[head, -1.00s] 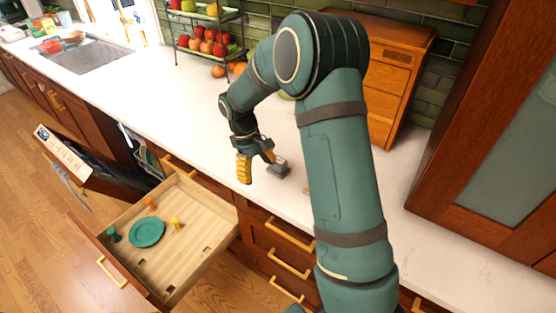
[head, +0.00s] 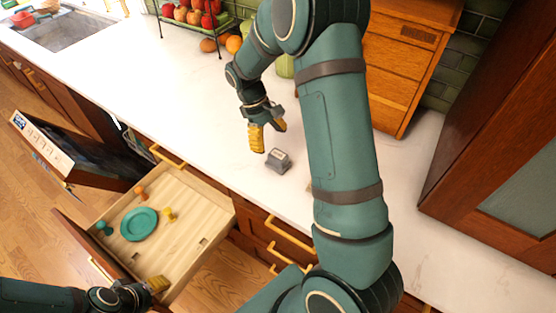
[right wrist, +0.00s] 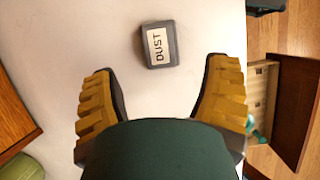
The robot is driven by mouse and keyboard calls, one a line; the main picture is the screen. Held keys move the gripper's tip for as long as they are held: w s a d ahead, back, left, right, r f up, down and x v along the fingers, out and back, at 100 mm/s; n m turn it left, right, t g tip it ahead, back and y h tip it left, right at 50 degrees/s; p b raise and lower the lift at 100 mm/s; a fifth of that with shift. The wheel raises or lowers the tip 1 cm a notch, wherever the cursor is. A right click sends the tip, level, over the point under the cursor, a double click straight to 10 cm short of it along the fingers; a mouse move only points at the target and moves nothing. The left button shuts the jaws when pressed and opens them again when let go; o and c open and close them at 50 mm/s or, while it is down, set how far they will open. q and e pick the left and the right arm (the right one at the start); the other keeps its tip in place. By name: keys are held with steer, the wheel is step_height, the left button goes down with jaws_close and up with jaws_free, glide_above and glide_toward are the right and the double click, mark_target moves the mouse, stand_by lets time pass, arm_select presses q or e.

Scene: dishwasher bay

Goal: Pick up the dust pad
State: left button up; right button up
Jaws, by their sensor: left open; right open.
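The dust pad (head: 279,160) is a small grey block lying on the white counter near its front edge. In the right wrist view the pad (right wrist: 160,45) shows a white label reading DUST, beyond and between my fingertips. My right gripper (head: 267,133) is open and empty above the counter, just left of and behind the pad in the head view. Its yellow ribbed fingers are wide apart in the right wrist view. My left gripper (head: 158,285) is at the lower left, over the open drawer's front corner, far from the pad.
An open wooden drawer (head: 193,225) holds a teal plate (head: 140,224) and several small pegs. The dishwasher door (head: 60,150) hangs open at left. A wooden cabinet box (head: 405,75) and a fruit rack (head: 215,22) stand at the back. The counter around the pad is clear.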

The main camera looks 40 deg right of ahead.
mark_target(278, 154)
steer(key=shift+x, duration=1.15)
steer(key=x, duration=0.4)
steer(key=shift+s+d, duration=0.1)
steer(key=shift+s, duration=0.25)
steer(key=shift+s+f, duration=0.15)
steer(key=shift+f, duration=0.45)
steer(key=c, duration=1.3)
